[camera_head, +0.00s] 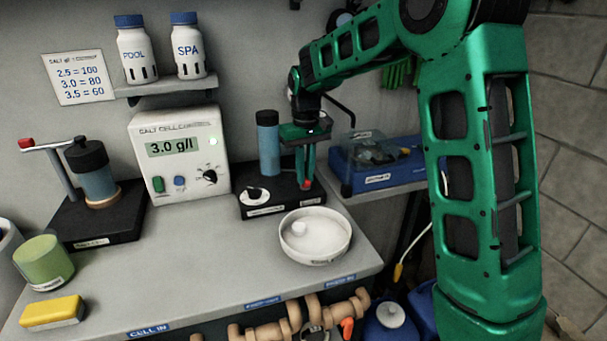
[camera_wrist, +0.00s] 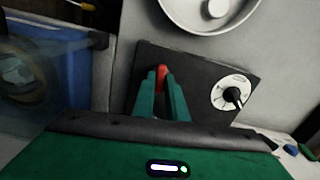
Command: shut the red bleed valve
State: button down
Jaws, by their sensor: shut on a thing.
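The red bleed valve (camera_wrist: 161,76) is a small red piece on a black base block (camera_wrist: 190,62). In the wrist view it sits between the tips of my gripper (camera_wrist: 162,88), whose two green fingers are closed on it. In the head view my gripper (camera_head: 306,184) points down at the right part of the same black base (camera_head: 268,211), and a bit of red (camera_head: 307,184) shows at the fingertips. Most of the valve is hidden by the fingers. A round white dial with a black knob (camera_wrist: 232,95) is on the same base.
A blue-grey cylinder (camera_head: 268,143) stands on the base close beside my gripper. A white dish (camera_head: 315,248) is in front, and a blue box with a clear lid (camera_head: 375,181) is to the right. The control box (camera_head: 179,181) reads 3.0 g/l.

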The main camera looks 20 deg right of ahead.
jog(key=shift+w+r+m, duration=0.15)
jog(key=shift+m, duration=0.45)
jog(key=c, duration=1.9)
grip_release()
jog(key=shift+o, duration=0.7)
notch_tip(320, 180, up, 11)
jog(key=shift+f, duration=0.2)
